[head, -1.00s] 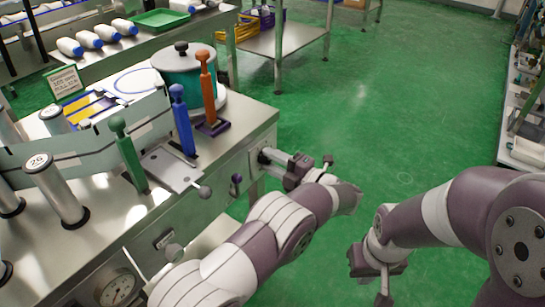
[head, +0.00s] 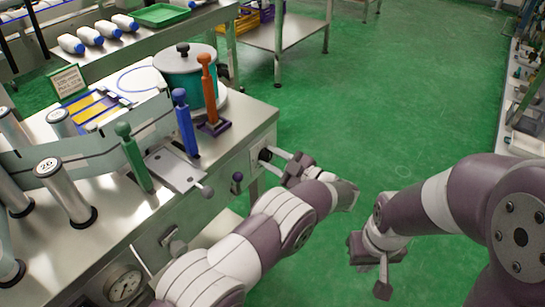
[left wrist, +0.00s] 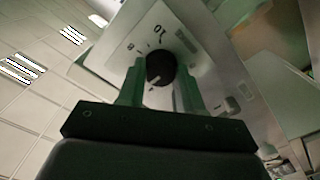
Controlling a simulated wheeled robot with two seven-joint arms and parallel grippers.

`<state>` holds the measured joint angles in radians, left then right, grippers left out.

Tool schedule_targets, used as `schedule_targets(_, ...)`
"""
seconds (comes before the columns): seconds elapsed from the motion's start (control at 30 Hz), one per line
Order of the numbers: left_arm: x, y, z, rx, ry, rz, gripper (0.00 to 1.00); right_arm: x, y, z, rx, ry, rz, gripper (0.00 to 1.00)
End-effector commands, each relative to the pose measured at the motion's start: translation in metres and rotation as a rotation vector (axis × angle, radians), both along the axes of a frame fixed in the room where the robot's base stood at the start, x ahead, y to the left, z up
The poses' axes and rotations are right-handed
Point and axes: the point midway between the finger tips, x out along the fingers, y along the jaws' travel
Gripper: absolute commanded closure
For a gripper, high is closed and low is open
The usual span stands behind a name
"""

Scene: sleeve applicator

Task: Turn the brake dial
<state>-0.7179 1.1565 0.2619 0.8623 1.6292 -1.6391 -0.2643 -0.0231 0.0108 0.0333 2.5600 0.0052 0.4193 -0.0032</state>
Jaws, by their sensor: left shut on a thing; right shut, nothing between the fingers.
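The brake dial is a round black knob with a white pointer mark; in the left wrist view the dial (left wrist: 160,68) sits on a pale plate (left wrist: 124,50) with numbers, 8 and 10 among them. My left gripper (left wrist: 158,88) has its two fingers on either side of the knob and is shut on it. My right gripper (head: 383,283) is shut and empty, hanging over the green floor, well away from the machine.
The steel machine top (head: 110,205) carries green (head: 134,158), blue (head: 185,122) and orange (head: 209,90) levers and a teal pot (head: 182,75). A gauge (head: 122,284) is on its front. Open green floor (head: 400,120) lies to the right; a bench (head: 290,38) stands behind.

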Motion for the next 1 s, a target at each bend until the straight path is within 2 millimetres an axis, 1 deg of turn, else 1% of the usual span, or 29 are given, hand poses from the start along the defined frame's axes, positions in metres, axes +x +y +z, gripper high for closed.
schedule_targets(0.3, 0.0001, -0.0006, -0.0004, 0.042, 0.059, -0.003, 0.95, 0.0000, 0.0000, 0.0024, 0.000, 0.000, 0.000, 1.00)
schedule_targets(0.73, 0.0000, -0.0005, -0.0010, 0.046, 0.065, -0.002, 0.95, 0.0000, 0.0000, 0.0024, 0.000, 0.000, 0.000, 1.00)
schedule_targets(0.77, 0.0000, -0.0005, -0.0010, 0.046, 0.065, -0.002, 0.55, 0.0000, 0.0000, 0.0024, 0.000, 0.000, 0.000, 1.00)
schedule_targets(0.8, 0.0000, -0.0005, -0.0009, 0.046, 0.065, -0.002, 0.42, 0.0000, 0.0000, 0.0024, 0.000, 0.000, 0.000, 1.00)
schedule_targets(0.83, 0.0000, -0.0005, -0.0009, 0.046, 0.065, -0.002, 0.39, 0.0000, 0.0000, 0.0024, 0.000, 0.000, 0.000, 1.00)
schedule_targets(1.0, 0.0000, -0.0002, -0.0007, 0.045, 0.064, -0.001, 0.39, 0.0000, 0.0000, 0.0024, 0.000, 0.000, 0.000, 1.00)
